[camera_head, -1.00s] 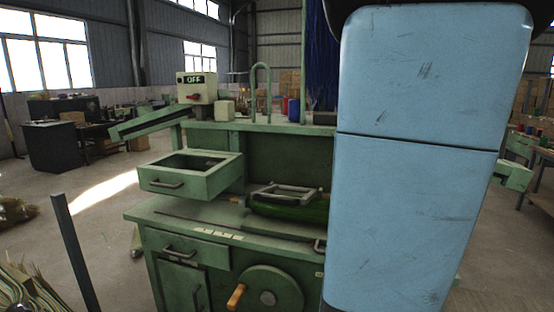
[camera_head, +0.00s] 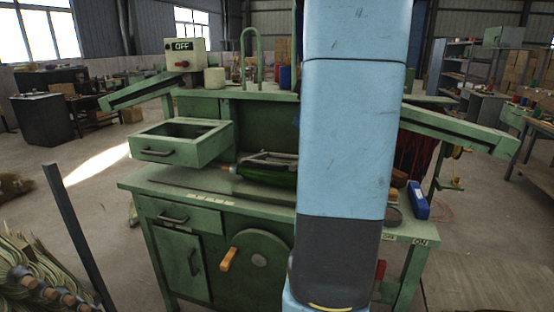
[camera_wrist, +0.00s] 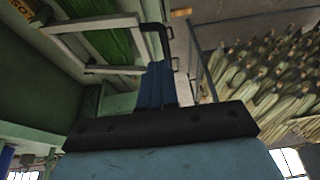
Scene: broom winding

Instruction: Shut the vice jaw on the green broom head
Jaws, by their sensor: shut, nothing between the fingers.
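The green broom head (camera_head: 268,176) lies on the bench (camera_head: 205,188) in the head view, its right end hidden by my arm. The grey vice jaw (camera_head: 272,158) is a frame above it, partly hidden too. In the wrist view the green bristles (camera_wrist: 118,42) show between the jaw's pale bars (camera_wrist: 88,24). A dark bent handle (camera_wrist: 153,27) is at the frame's side. My gripper (camera_wrist: 159,68) shows blue fingers together and empty, with the tips close to this handle. I cannot tell whether they touch it. The head view hides the gripper behind my arm.
An open green drawer box (camera_head: 180,146) stands left above the bench. A handwheel (camera_head: 258,262) with an orange knob is on the bench front. A blue box (camera_head: 418,200) lies at the right. A dark post (camera_head: 78,235) and straw bundles (camera_head: 40,280) stand at front left.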

